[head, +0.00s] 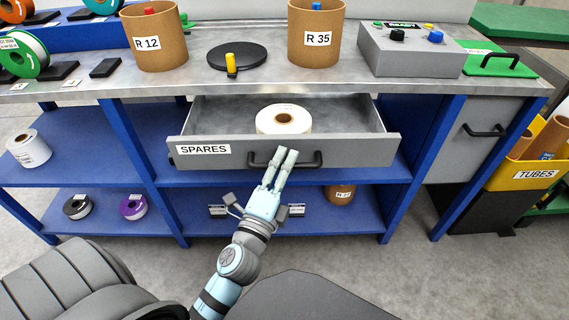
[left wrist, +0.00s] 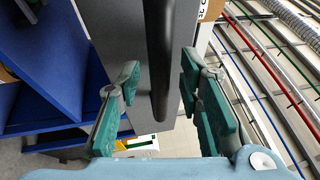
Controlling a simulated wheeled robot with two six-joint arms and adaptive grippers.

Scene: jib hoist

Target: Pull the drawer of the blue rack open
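The grey drawer labelled SPARES (head: 350,154) is pulled out of the blue rack (head: 113,105), with its inside showing. A white roll with a brown core (head: 284,119) stands in it. The drawer's dark bar handle (head: 312,159) is on its front; it also shows in the left wrist view (left wrist: 160,50). My left gripper (head: 286,154) is at the middle of the handle. In the left wrist view its teal-padded fingers stand on both sides of the bar, with a gap on each side, so it is open around the handle. My right gripper is not in view.
The worktop above holds cardboard tubes R 12 (head: 154,42) and R 35 (head: 316,38), a dark disc (head: 237,57) and a grey control box (head: 415,52). Spools lie on the left shelves. A yellow TUBES bin (head: 530,173) stands at right. Open floor lies in front.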

